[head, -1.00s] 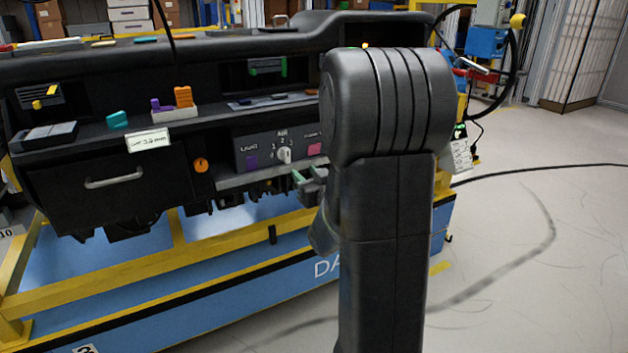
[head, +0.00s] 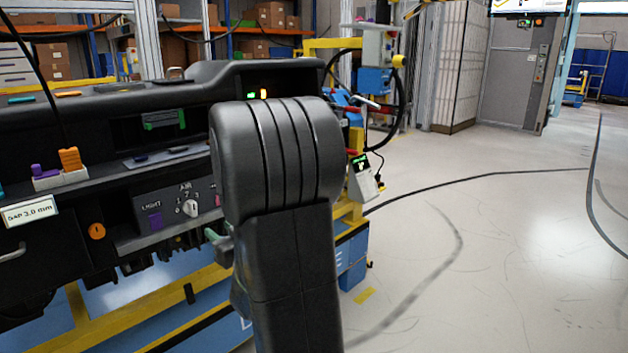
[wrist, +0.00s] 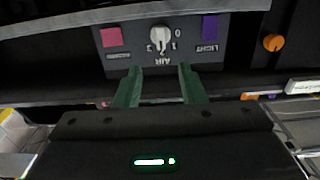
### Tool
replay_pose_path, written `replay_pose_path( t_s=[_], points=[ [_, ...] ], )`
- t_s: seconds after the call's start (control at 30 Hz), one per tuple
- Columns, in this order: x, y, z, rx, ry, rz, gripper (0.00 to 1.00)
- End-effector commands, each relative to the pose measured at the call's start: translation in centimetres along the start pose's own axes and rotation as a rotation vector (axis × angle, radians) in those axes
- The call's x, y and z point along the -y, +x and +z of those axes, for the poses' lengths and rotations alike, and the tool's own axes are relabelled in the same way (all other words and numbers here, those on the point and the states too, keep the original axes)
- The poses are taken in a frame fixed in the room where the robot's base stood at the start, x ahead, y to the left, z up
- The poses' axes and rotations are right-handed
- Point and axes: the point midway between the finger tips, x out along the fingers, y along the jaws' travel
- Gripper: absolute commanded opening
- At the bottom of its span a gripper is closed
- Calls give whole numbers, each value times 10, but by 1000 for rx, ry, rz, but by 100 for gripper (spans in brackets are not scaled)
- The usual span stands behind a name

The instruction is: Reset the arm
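My gripper (wrist: 160,88) shows in the wrist view with its two green fingers apart and nothing between them. Its fingertips are in front of the control panel (wrist: 190,60), just below the AIR dial (wrist: 160,40) in that picture; I cannot tell whether they touch anything. The picture is upside down. In the head view my gripper (head: 218,242) is mostly hidden behind my dark arm, beside the panel (head: 157,218). The AIR dial (head: 190,207) shows there, its pointer roughly upright.
The dashboard (head: 100,110) fills the left, on a blue and yellow stand. An orange knob (head: 97,231), a purple LIGHT button (head: 155,221) and a pink button (wrist: 112,37) are near my gripper. A blue device (head: 374,80) stands behind my arm. The floor at right is open.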

Motion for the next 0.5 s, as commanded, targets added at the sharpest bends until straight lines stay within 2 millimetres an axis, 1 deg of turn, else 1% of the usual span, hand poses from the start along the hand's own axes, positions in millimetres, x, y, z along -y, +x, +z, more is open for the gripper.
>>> replay_pose_path(
  t_s=[0.5],
  points=[
    [1, 97, 1, -2, 0, -3, 36]
  ],
)
